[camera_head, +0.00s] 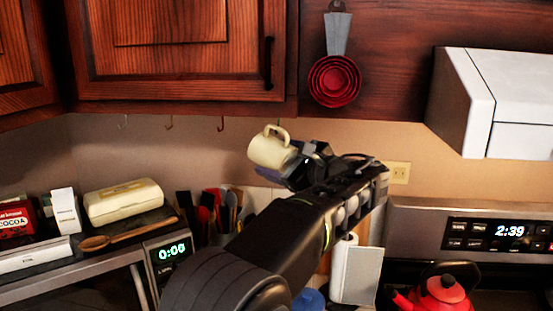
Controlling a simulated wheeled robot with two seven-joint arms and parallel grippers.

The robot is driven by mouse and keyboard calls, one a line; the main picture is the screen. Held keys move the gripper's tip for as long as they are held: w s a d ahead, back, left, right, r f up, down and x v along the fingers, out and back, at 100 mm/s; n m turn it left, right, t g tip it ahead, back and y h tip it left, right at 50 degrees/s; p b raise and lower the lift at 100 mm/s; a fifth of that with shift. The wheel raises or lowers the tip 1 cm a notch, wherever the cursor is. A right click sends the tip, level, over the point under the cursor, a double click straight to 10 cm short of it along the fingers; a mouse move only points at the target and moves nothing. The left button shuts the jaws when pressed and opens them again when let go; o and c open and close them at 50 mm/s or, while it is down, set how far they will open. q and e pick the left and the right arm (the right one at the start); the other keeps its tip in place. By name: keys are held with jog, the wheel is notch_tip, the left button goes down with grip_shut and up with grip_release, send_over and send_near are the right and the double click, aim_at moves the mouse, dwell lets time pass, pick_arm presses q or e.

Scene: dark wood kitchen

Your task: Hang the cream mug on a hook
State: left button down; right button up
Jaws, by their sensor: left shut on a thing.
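The cream mug (268,152) is in the middle of the head view, raised in front of the wall and tilted, with its handle on top. My left gripper (298,164) is shut on the mug from its right side; the fingers are partly hidden. Several small hooks hang under the dark wood cabinet: a hook at the left (122,122), a middle hook (169,122) and a right hook (221,124). The mug is to the right of the right hook, a little lower and apart from it in the picture. My right gripper is not in view.
The cabinet (180,50) is above the hooks. Below stand a microwave (150,262) with a cream box (123,201) and wooden spoon (125,234) on top, and several utensils (212,208). Red measuring cups (334,80) hang at the upper right. A red kettle (440,293) is at the lower right.

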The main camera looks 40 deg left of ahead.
pick_arm(q)
jog(key=shift+c, duration=0.6)
grip_release()
jog(key=shift+d, duration=0.1)
jog(key=shift+d, duration=0.2)
jog(key=b+v, duration=0.2)
jog(key=v, duration=0.5)
jog(key=shift+d, duration=0.1)
